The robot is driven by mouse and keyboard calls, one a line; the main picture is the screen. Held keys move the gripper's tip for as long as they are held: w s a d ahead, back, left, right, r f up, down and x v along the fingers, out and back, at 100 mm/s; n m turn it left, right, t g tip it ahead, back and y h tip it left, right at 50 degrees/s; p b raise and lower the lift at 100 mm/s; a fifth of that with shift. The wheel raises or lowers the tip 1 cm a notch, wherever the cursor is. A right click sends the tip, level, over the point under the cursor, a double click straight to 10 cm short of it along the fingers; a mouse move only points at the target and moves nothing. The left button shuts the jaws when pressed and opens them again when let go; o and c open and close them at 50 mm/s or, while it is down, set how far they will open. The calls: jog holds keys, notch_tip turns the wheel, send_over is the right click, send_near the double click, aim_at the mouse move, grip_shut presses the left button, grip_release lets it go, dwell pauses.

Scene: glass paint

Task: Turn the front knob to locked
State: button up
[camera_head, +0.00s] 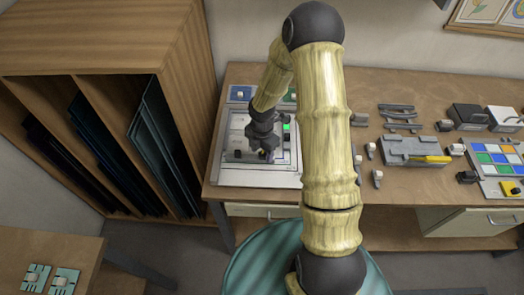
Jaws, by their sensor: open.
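A pale grey panel (232,177) with a raised frame lies on the left end of the wooden workbench. My gripper (265,155) points down over the front part of this panel, with its fingers low, close to the panel's surface. The fingers look small and dark, and I see nothing held between them. The front knob cannot be made out clearly; my gripper covers that part of the panel. A small bright green patch (286,127) shows on the panel beside my arm. My arm hides the panel's right side.
A wooden rack (180,60) with upright dark sheets stands left of the bench. A grey block with a yellow-handled tool (432,159), a colour palette (496,160) and dark boxes (467,115) stand at right. A low table (80,250) is at lower left.

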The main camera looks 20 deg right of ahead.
jog(key=shift+f, duration=0.3)
jog(key=c, duration=1)
jog(key=shift+o, duration=0.2)
